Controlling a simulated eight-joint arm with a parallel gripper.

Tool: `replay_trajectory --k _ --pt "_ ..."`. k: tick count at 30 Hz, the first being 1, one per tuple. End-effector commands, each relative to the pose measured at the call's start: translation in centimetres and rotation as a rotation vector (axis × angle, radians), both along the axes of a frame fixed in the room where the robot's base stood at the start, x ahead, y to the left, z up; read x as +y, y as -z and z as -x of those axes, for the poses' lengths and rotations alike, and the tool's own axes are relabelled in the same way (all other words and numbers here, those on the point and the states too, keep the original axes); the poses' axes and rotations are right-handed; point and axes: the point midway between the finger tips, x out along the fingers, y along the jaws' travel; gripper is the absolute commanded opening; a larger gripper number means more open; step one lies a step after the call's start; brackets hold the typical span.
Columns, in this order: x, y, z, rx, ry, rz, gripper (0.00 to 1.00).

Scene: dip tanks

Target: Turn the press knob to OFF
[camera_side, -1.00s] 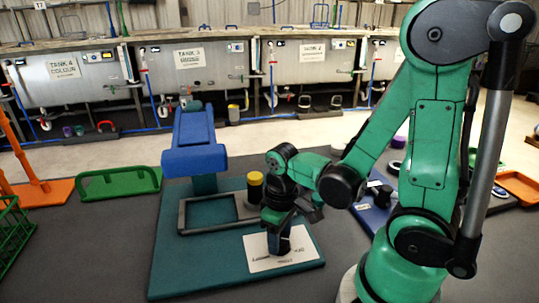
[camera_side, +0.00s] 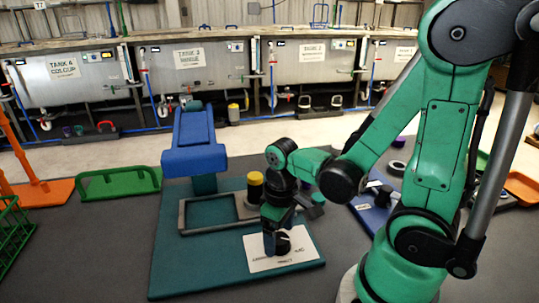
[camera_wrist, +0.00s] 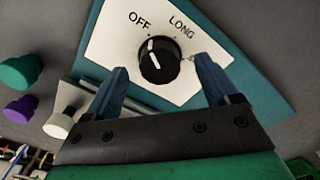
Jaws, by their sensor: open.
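The press knob (camera_wrist: 158,62) is round and black with a white pointer line, on a white label plate (camera_wrist: 108,40). OFF is printed at its upper left and LONG at its upper right. The pointer line points up and slightly left, nearer OFF than LONG. My gripper (camera_wrist: 161,72) is open, with one blue finger on each side of the knob; I cannot tell whether either touches it. In the side view my gripper (camera_side: 276,246) points down over the plate (camera_side: 300,256), largely hiding the knob. The press (camera_side: 196,160) has a blue head over a teal base (camera_side: 210,270).
A yellow-topped black cylinder (camera_side: 255,188) stands close behind my gripper. A grey frame (camera_side: 213,229) lies on the base to the left. A green tray (camera_side: 118,184) and a green basket (camera_side: 14,235) are further left. Tanks line the back.

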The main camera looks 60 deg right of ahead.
Motion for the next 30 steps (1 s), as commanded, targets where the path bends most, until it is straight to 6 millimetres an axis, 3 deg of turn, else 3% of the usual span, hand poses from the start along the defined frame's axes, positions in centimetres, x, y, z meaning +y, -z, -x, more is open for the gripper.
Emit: replay_trajectory --k 15,30 --pt "0.0 -4.3 0.1 0.0 -0.001 0.0 0.8" --pt "0.1 -4.9 -0.1 -0.019 -0.001 0.003 0.8"
